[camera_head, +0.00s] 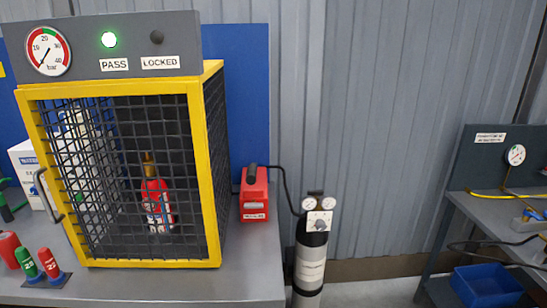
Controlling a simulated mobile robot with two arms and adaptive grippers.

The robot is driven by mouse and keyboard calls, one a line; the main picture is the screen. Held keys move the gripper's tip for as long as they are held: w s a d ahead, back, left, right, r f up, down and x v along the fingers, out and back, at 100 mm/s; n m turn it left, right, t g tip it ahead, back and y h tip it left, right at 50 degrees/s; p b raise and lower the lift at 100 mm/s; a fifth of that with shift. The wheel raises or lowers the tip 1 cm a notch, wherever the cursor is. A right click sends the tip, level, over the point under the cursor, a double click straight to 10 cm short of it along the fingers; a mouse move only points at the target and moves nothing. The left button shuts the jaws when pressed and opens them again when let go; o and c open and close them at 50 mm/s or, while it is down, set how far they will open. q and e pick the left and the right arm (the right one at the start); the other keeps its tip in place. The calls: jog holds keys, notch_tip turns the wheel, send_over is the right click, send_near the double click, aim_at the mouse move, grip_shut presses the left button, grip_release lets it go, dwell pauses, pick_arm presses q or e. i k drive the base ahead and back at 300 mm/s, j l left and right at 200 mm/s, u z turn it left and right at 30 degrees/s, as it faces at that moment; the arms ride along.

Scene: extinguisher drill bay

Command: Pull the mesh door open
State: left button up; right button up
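The mesh door (196,150) has a yellow frame and dark wire mesh and forms the front of a cage on the grey bench. It looks shut against the cage. A dark bar handle (44,197) stands out at the left edge of the door. Behind the mesh a small red extinguisher (155,196) with a brass-coloured top stands upright. Above the door a grey panel carries a lit green lamp (109,39) over "PASS" and a dark lamp (157,37) over "LOCKED". Neither of my grippers is in view.
A pressure gauge (48,51) sits on the panel. Red and green cylinders (37,263) stand before the cage at left. A red case (254,195) stands right of it. A gas cylinder (311,254) stands beyond the bench. The bench front (190,286) is clear.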

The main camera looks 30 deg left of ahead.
aim_at(23, 96)
jog(key=u, duration=1.9)
jog(key=j+z, duration=0.2)
jog(key=l, duration=0.1)
